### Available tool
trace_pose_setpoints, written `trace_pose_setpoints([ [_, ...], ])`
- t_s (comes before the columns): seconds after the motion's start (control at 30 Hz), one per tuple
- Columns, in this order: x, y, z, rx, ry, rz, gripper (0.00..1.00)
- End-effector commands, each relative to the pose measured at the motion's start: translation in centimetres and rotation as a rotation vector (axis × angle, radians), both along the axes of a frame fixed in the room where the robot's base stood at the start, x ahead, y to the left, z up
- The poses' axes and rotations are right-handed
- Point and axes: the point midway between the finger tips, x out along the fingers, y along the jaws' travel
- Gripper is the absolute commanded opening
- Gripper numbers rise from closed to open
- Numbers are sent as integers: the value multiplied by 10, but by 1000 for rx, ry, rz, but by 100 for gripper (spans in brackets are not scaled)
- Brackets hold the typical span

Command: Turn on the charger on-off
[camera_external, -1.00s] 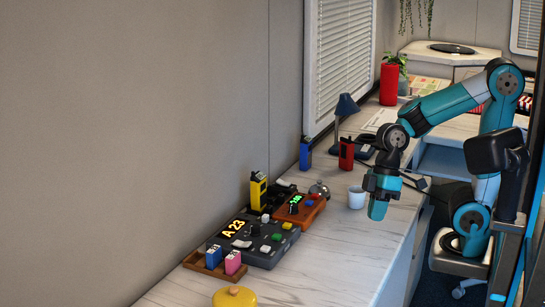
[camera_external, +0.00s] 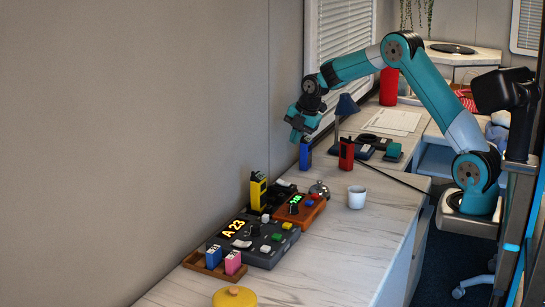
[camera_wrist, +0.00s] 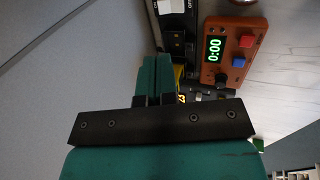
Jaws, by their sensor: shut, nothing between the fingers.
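The charger (camera_external: 283,192) looks like a black unit on the counter by the wall, beside the yellow radio (camera_external: 258,192). In the wrist view a black panel with a switch and partly cut-off lettering, apparently the charger (camera_wrist: 176,22), shows at the top; I cannot read its state. My gripper (camera_external: 298,136) is raised by the wall near the window, above the counter and apart from the charger. In the wrist view its teal fingers (camera_wrist: 155,62) are together and empty. They hide part of the yellow radio (camera_wrist: 180,76).
An orange timer (camera_wrist: 229,57) reading 0:00 sits right beside the charger. A blue radio (camera_external: 305,155), a red radio (camera_external: 346,154), a lamp (camera_external: 346,105) and a white cup (camera_external: 357,197) stand farther along. A grey console (camera_external: 262,255) is in front.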

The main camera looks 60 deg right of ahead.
Motion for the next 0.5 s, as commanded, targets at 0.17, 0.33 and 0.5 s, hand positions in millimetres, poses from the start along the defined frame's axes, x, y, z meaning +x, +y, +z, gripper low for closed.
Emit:
trace_pose_setpoints([
  [0.17,0,1,0,1,0,-1,0],
  [0.33,2,1,-5,2,1,0,0],
  [0.5,9,2,-29,3,5,0,0],
])
